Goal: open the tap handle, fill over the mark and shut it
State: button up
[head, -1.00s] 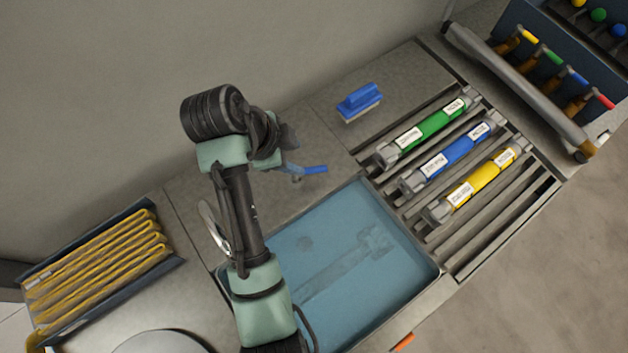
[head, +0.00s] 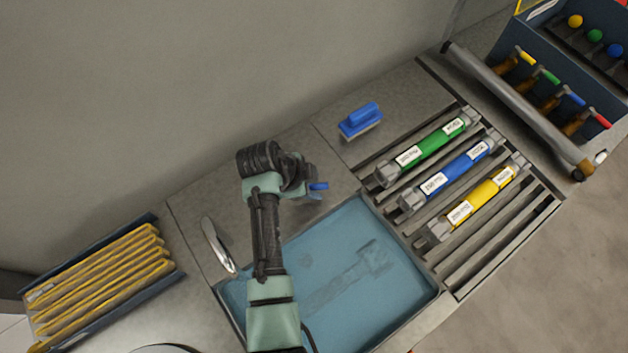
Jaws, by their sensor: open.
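The tap handle (head: 318,186) is a small blue lever behind the basin's back rim, with only its right end showing past my arm. The silver curved tap spout (head: 218,246) stands left of my arm at the basin's back left. The blue basin (head: 405,318) lies in front, with a faint long shape on its floor; I cannot make out a fill mark. My gripper (head: 303,189) is open, close to the handle and overlapping its left part in the picture. Its fingers are mostly hidden by my wrist, so contact cannot be told.
A blue brush (head: 360,121) lies on the counter behind. Green (head: 430,146), blue (head: 450,171) and yellow (head: 471,206) labelled cylinders lie on a slatted rack at the right. A tray of yellow bars (head: 105,285) sits at left. A grey rail (head: 520,110) runs at far right.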

jog(key=shift+d+f, duration=0.1)
jog(key=shift+f, duration=0.15)
grip_shut()
dwell(1.4)
